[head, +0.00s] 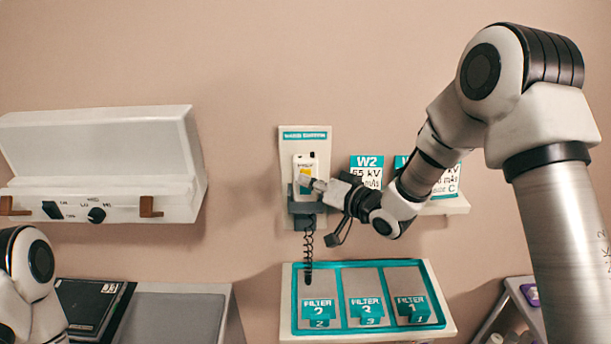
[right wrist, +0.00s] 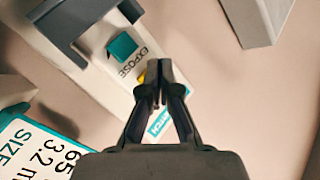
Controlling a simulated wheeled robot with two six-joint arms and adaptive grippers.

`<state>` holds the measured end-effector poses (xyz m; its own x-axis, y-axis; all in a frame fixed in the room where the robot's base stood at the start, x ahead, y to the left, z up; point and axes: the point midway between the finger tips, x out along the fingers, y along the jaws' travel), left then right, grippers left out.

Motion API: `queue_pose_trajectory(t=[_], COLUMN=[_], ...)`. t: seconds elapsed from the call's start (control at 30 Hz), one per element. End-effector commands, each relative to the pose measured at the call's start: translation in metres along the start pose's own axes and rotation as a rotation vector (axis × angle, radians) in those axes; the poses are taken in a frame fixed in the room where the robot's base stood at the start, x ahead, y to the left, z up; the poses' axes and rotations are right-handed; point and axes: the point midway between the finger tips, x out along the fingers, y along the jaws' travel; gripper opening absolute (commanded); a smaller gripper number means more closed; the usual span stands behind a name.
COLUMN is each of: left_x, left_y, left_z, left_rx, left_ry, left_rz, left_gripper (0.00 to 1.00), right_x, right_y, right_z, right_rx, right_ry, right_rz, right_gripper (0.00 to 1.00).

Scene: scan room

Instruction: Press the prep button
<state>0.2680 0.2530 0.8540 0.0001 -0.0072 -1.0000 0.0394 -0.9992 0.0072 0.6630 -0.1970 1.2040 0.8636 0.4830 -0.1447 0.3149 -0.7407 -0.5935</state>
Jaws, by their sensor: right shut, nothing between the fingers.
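A white hand switch (head: 298,163) hangs in a dark grey holder (head: 307,208) on a wall plate (head: 319,142). It has a yellow patch (head: 304,171) on its front. In the right wrist view a teal button (right wrist: 122,46) sits beside the word EXPOSE. A bit of yellow (right wrist: 141,79) shows just beside my fingertips, mostly hidden by them; no prep label is readable. My right gripper (head: 318,185) is shut and empty, its tips (right wrist: 160,75) at the front of the switch. I cannot tell whether they touch it. My left gripper is out of view.
A coiled cord (head: 309,240) hangs below the holder. Under it is a tray (head: 286,310) with three filter compartments. Cards, one marked W2 (head: 366,162), stand on a shelf to the right.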

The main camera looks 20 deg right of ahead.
Motion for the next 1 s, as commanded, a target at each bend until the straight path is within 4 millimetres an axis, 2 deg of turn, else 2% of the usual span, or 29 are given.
queue_pose_trajectory(t=[0.43,1.0], left_x=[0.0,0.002], left_y=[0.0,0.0], left_z=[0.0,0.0], left_rx=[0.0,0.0], left_ry=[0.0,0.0], left_rz=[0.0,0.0], left_gripper=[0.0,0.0], right_x=[0.001,-0.012], right_y=[0.001,-0.009], right_z=[-0.001,0.008], right_rx=[0.0,0.0], right_ry=[0.001,0.001], right_rz=[0.0,0.0], right_gripper=[0.0,0.0])
